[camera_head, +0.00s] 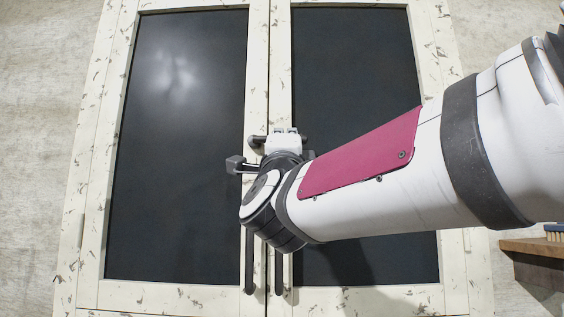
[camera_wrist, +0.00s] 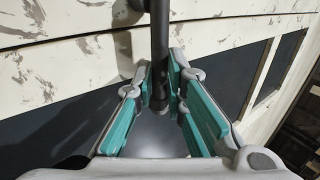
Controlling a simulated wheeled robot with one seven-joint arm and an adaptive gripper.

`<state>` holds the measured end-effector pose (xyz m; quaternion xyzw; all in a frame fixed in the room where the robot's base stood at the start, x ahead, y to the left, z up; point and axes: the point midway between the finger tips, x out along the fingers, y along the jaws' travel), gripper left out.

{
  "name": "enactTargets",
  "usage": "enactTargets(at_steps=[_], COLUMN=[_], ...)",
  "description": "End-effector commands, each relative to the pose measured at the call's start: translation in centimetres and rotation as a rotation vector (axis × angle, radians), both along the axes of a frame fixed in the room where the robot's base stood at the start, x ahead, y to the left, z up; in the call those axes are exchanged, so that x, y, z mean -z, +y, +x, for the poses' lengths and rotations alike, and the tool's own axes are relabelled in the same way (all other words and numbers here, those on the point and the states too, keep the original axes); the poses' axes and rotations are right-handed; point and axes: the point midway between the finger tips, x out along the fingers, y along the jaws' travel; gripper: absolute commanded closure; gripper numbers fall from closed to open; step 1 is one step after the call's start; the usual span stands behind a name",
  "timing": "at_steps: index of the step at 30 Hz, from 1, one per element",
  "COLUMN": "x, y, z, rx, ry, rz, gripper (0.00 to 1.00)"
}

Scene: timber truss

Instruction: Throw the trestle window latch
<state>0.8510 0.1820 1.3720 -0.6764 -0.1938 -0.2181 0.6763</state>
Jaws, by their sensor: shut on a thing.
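The window has two dark panes, left (camera_head: 180,150) and right (camera_head: 355,85), in a chipped cream frame (camera_head: 258,70); both leaves look closed. A dark latch piece (camera_head: 256,142) shows at the middle seam, just left of my gripper (camera_head: 284,141), which is largely hidden by my wrist. In the wrist view, a dark round bar (camera_wrist: 160,30), apparently the latch handle, runs down between the teal-padded fingers of my gripper (camera_wrist: 160,72). The fingers are closed on this bar. How the latch engages the frame is hidden.
Two dark vertical pull bars, left (camera_head: 250,270) and right (camera_head: 280,274), hang below my wrist beside the seam. A wooden shelf or table (camera_head: 535,258) with a brush-like item (camera_head: 555,232) stands at the lower right. The plain wall (camera_head: 45,120) on the left is clear.

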Motion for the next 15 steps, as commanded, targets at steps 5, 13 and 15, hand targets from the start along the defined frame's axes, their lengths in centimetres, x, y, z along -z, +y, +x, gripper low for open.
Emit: enactTargets(at_steps=[5, 13, 15], x=[0.01, 0.13, 0.14], y=[-0.32, -0.35, -0.33], z=[-0.04, 0.01, 0.03], rx=[0.005, 0.006, 0.006], ry=[-0.001, 0.001, 0.001], rz=[0.013, 0.011, 0.010], gripper=[1.00, 0.77, 0.68])
